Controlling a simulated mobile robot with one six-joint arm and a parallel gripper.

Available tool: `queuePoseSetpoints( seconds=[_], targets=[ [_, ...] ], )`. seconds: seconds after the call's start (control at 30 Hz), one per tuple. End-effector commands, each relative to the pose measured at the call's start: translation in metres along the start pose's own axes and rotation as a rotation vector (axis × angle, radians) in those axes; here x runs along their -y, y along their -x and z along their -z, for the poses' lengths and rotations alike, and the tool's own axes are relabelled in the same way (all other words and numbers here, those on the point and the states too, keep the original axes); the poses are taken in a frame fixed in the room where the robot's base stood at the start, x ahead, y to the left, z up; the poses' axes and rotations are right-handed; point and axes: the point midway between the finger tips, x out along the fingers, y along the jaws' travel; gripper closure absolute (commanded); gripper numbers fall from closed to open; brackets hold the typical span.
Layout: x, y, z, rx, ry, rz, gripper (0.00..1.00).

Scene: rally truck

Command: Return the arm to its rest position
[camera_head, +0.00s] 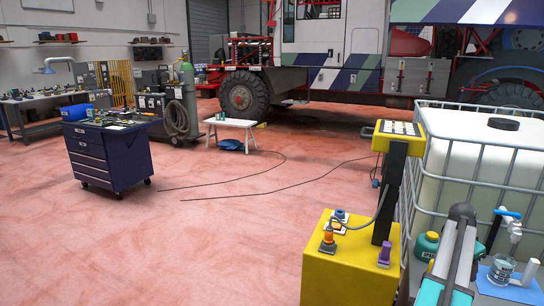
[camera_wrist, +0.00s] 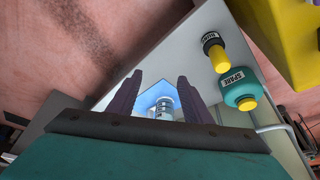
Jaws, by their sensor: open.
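My gripper (camera_wrist: 160,78) shows in the wrist view with its two dark purple fingers spread apart. Nothing is held between them. A clear jar (camera_wrist: 165,108) on a blue mat (camera_wrist: 150,97) shows beyond and between the fingers, seemingly apart from them. In the head view, part of my arm (camera_head: 452,262) reaches in at the lower right, and my gripper cannot be made out there. The jar (camera_head: 501,269) stands on its blue mat (camera_head: 512,290) below a tap with a blue handle (camera_head: 508,214).
A caged white tank (camera_head: 480,165) stands at right. A yellow pedestal (camera_head: 345,268) is left of my arm. A teal container (camera_head: 427,246) is close by; the wrist view shows a teal one (camera_wrist: 240,90) marked SPARE beside a dark-and-yellow one (camera_wrist: 215,52). Open floor lies left.

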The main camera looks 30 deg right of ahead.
Motion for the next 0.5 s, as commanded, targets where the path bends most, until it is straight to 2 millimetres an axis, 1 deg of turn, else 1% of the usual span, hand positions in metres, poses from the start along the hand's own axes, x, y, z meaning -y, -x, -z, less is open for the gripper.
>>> queuePoseSetpoints(
  seconds=[0.13,0.37,0.5],
  targets=[
    [0.001,0.000,-0.001,0.000,0.001,0.000,0.55],
    [0.018,-0.008,-0.031,0.020,0.055,0.006,0.55],
    [0.029,-0.015,-0.052,0.035,0.093,0.010,0.55]
  ],
)
